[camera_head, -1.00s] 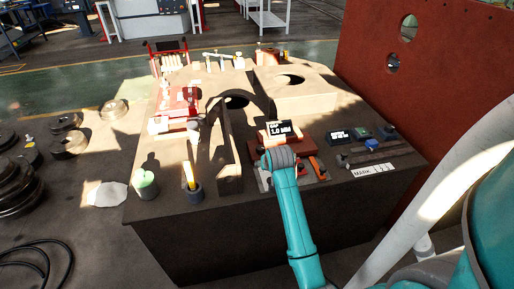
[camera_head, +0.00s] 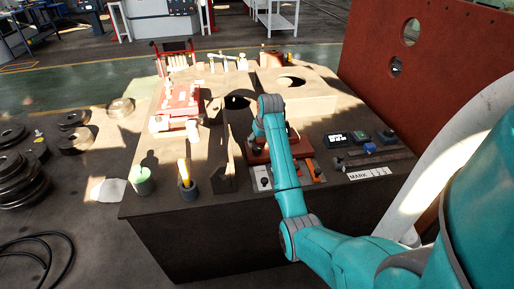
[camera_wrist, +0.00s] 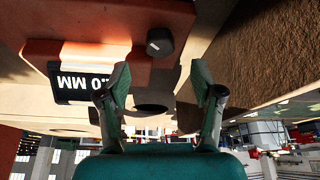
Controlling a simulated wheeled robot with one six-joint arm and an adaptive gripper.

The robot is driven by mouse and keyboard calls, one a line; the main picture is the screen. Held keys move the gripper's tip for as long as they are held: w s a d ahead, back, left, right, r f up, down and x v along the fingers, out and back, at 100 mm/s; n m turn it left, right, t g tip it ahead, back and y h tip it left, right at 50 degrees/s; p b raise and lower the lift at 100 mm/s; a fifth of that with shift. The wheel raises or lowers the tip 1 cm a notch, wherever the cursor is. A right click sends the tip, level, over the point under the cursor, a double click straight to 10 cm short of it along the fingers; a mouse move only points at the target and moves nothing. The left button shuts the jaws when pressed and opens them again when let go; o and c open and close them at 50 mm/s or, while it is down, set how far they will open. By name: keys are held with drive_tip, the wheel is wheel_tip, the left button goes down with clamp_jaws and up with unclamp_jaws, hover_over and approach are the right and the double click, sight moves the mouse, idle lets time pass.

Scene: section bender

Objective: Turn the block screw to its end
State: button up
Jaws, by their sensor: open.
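A black round knob (camera_wrist: 159,41), which looks like the block screw, sticks out of a red-orange block (camera_wrist: 100,40) in the wrist view. My gripper (camera_wrist: 163,85) is open, with its two green-tipped fingers apart and nothing between them. The knob lies ahead of the fingers, roughly midway between them, and appears apart from both. A display (camera_wrist: 80,85) reading ".0 MM" upside down sits beside the left finger. In the head view the red block (camera_head: 257,157) shows partly beneath my arm, which hides the screw and fingers.
The bench (camera_head: 165,205) also holds a red fixture (camera_head: 180,100), a green candle-like cylinder (camera_head: 142,180), a dark cup with a yellow handle (camera_head: 187,180), and a display with buttons (camera_head: 338,139). A tall rusty plate (camera_head: 450,60) stands at right.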

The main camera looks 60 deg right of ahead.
sight(257, 148)
drive_tip(key=shift+x, duration=3)
drive_tip(key=shift+r, duration=0.1)
drive_tip(key=c, duration=1.1)
drive_tip(key=shift+w+m+g+h, duration=0.1)
drive_tip(key=shift+m+g+h, duration=0.45)
drive_tip(key=shift+m, duration=1.55)
drive_tip(key=shift+c, duration=0.2)
drive_tip(key=o, duration=1.1)
drive_tip(key=shift+o, duration=0.2)
